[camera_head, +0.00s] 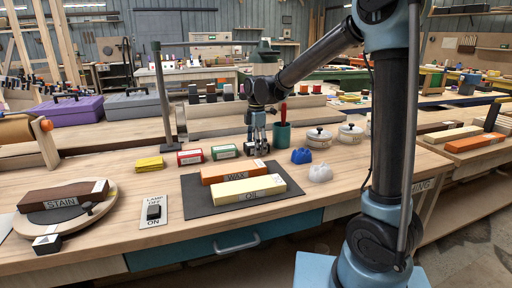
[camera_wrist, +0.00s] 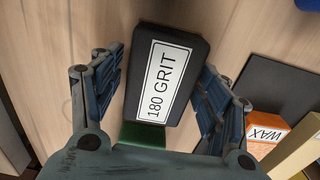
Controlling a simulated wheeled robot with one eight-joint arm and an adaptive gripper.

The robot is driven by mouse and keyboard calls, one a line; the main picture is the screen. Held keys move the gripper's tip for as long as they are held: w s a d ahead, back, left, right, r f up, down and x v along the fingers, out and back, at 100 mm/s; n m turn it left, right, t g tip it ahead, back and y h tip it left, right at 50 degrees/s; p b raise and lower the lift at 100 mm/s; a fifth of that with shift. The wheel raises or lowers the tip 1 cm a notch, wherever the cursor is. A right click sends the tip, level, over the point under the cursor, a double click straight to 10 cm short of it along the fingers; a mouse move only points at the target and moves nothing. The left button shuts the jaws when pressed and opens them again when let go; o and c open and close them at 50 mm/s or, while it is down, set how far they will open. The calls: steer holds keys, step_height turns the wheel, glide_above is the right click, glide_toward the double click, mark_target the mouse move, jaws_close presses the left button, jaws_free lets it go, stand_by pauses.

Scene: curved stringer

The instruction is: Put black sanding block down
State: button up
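The black sanding block (camera_wrist: 186,38) shows in the wrist view with a white label reading "180 GRIT". It lies between the two fingers of my gripper (camera_wrist: 162,85). Bare wood shows between the left finger and the block, and the right finger is close to its other side, so my gripper looks open around it.
A green box (camera_head: 224,152) stands just left of my gripper, with red (camera_head: 190,157) and yellow (camera_head: 149,164) ones beyond. The dark mat (camera_head: 205,205) with WAX and OIL blocks lies in front.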

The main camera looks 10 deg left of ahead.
stand_by(0.3)
step_height(320, 180, up, 12)
steer(key=shift+r, duration=0.15)
stand_by(0.4)
